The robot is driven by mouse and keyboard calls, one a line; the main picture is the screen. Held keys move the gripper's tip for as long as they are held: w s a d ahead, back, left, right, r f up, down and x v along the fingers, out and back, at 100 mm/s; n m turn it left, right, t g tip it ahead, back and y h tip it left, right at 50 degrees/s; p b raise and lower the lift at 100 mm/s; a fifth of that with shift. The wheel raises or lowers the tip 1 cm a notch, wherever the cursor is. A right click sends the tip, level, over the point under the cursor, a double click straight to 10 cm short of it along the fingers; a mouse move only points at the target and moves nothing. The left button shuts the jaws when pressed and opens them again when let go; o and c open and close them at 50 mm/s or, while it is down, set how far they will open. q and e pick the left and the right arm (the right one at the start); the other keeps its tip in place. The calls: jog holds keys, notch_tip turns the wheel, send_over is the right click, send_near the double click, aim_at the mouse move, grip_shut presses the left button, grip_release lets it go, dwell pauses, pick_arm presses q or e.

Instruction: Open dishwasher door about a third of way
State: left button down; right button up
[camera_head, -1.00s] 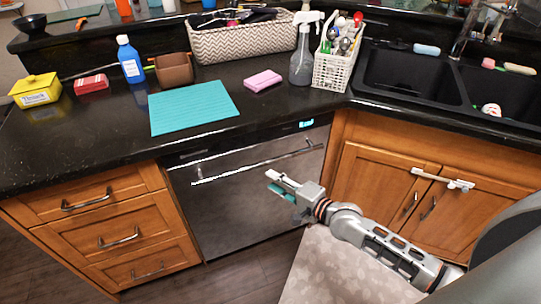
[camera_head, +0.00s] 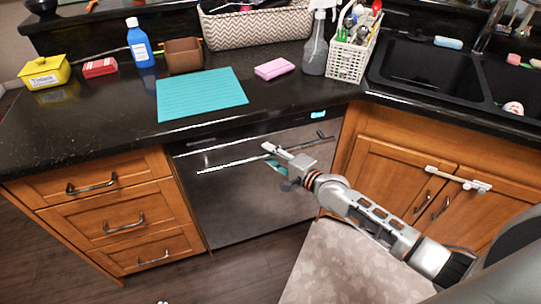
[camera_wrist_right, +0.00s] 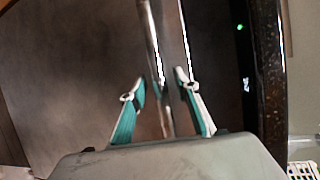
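The dishwasher (camera_head: 240,205) has a dark steel front and stands shut under the counter, between the drawers and the sink cabinet. Its bar handle (camera_head: 225,167) runs across the upper door. My right gripper (camera_head: 269,157) is at the handle, right of its middle. In the right wrist view, its two teal-padded fingers (camera_wrist_right: 163,105) are apart, with the handle bar (camera_wrist_right: 152,40) running between them. A gap shows between the bar and each finger; whether either touches it is unclear. My left gripper is not in view.
Drawers (camera_head: 120,225) stand left of the dishwasher and the sink cabinet (camera_head: 400,185) to its right. A pale mat (camera_head: 340,265) lies on the floor below. A teal mat (camera_head: 200,95) lies on the counter above.

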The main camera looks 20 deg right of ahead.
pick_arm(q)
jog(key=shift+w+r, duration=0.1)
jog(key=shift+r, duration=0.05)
